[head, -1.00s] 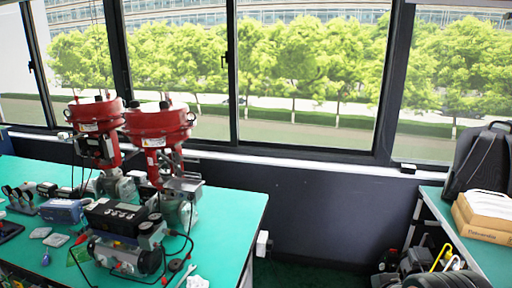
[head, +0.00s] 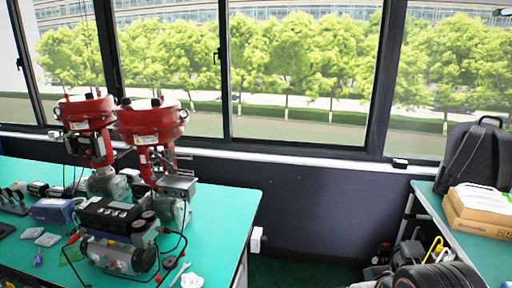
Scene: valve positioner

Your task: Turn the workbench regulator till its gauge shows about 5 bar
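The green workbench (head: 225,205) fills the lower left of the head view. On it stand two red valve actuators (head: 150,117) on metal valve bodies. In front of them is a dark positioner box (head: 108,213) with round dial-like parts (head: 147,218) at its right end and a grey cylinder below. A row of small dark fittings with round tops (head: 14,194) is at the far left. I cannot tell which part is the regulator, and no gauge reading is legible. My gripper is not in view.
A blue-grey device (head: 53,209) and loose cables lie on the bench. A wrench (head: 180,274) lies near its front. At the right, another green-topped table (head: 490,255) holds a backpack (head: 474,155) and a cardboard box (head: 475,215). Dark wheeled gear (head: 435,277) stands below it. Dark floor lies between the tables.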

